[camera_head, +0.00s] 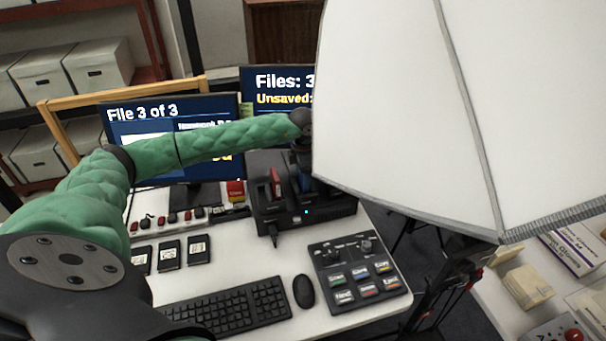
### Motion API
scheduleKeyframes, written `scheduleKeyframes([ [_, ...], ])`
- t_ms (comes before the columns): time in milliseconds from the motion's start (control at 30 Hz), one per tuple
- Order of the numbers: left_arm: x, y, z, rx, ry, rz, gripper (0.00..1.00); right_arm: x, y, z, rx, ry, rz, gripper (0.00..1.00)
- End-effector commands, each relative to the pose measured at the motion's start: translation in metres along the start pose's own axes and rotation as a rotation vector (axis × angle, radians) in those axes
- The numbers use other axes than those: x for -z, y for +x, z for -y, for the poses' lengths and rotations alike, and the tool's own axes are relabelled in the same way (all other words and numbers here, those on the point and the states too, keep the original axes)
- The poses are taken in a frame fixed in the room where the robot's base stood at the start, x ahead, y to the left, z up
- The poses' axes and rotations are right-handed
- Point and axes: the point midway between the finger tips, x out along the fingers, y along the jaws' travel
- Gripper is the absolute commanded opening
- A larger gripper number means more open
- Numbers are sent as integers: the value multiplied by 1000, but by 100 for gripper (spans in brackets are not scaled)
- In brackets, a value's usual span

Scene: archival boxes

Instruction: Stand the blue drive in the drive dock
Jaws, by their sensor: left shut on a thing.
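The drive dock (262,214) is a black box with a small green light, standing at the back of the white desk. A red drive (276,184) stands upright in its top. My left arm reaches in from the left, and my left gripper (302,155) points down over the right part of the dock. It is shut on the blue drive (305,183), of which only a small dark-blue part shows below the fingers. I cannot tell whether the drive's lower end is inside a slot. My right gripper is not in view.
A large white lamp shade (400,100) hides much of the right side, close to the dock. Two monitors stand behind. A keyboard (230,308), a mouse (304,291), a button panel (360,277) and several black cartridges (169,255) lie in front.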

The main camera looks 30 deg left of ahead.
Motion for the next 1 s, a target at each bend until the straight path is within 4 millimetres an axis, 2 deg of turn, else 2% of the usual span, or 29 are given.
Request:
scheduleKeyframes([
  [500, 0, 9, 0, 0, 0, 0, 38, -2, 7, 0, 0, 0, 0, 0],
  [533, 0, 8, 0, 0, 0, 0, 71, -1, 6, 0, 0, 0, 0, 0],
  [633, 0, 8, 0, 0, 0, 0, 91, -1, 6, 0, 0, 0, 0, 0],
  [1000, 0, 8, 0, 0, 0, 0, 91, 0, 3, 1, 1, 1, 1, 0],
])
